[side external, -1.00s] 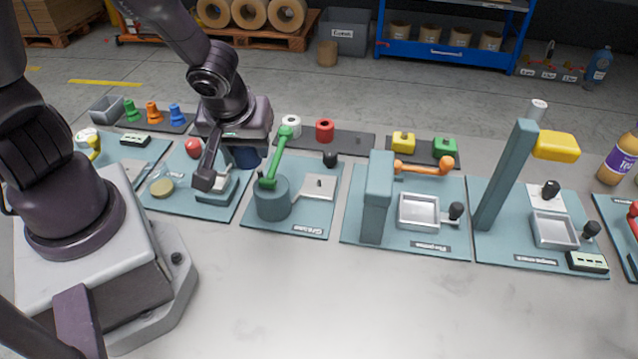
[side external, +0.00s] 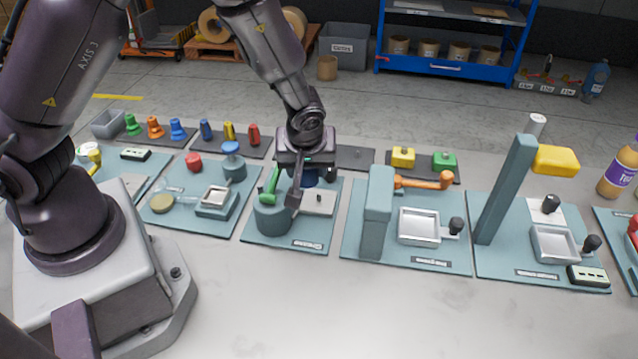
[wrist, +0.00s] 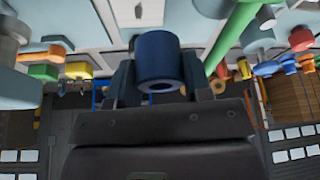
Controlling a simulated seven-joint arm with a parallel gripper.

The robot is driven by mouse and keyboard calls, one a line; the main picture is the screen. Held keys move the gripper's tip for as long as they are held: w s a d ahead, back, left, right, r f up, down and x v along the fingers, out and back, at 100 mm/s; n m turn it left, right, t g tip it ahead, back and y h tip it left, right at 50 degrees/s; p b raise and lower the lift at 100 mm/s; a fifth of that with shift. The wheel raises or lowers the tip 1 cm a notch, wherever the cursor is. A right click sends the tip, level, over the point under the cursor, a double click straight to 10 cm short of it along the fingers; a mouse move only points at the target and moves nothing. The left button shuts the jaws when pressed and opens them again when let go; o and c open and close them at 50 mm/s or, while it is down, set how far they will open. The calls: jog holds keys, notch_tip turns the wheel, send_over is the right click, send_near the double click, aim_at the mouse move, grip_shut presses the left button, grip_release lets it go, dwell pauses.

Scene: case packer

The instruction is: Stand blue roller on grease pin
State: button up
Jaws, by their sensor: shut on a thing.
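The blue roller (wrist: 158,57), a short hollow cylinder, is held between the fingers of my gripper in the wrist view. In the side external view my gripper (side external: 305,178) is over the teal station with the green lever (side external: 269,182), and only a sliver of the blue roller (side external: 312,178) shows behind the finger. A small dark pin (side external: 319,198) stands on that station's pale plate (side external: 326,207), just right of and below the gripper; I take it as the grease pin. The roller is above the plate, apart from the pin as far as I can see.
The green lever and its round teal base (side external: 272,216) stand close left of my gripper. A teal upright block (side external: 377,215) with an orange lever (side external: 425,181) stands to the right. The dark mat (side external: 357,157) lies behind. The front table is clear.

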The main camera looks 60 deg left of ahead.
aim_at(319, 193)
jog(key=w+f, duration=0.2)
jog(key=shift+f, duration=0.3)
jog(key=shift+w+f, duration=0.15)
jog(key=shift+f, duration=0.75)
jog(key=shift+w+f, duration=0.15)
jog(key=shift+f, duration=0.75)
jog(key=shift+f, duration=0.1)
jog(key=o, duration=0.9)
jog(key=v, duration=1.2)
jog(key=s+a+r+m+t+h, duration=0.1)
jog(key=s+r+m, duration=0.2)
jog(key=s+r, duration=0.3)
jog(key=s+a+r+m+t+h, duration=0.1)
jog(key=s+r+m, duration=0.3)
jog(key=r, duration=0.3)
jog(key=s+a+r+m+t+h, duration=0.1)
jog(key=s+r+m, duration=0.3)
jog(key=s+r, duration=0.3)
jog(key=shift+s+a+r+h, duration=0.1)
jog(key=shift+s+r+h, duration=0.2)
jog(key=shift+h, duration=0.1)
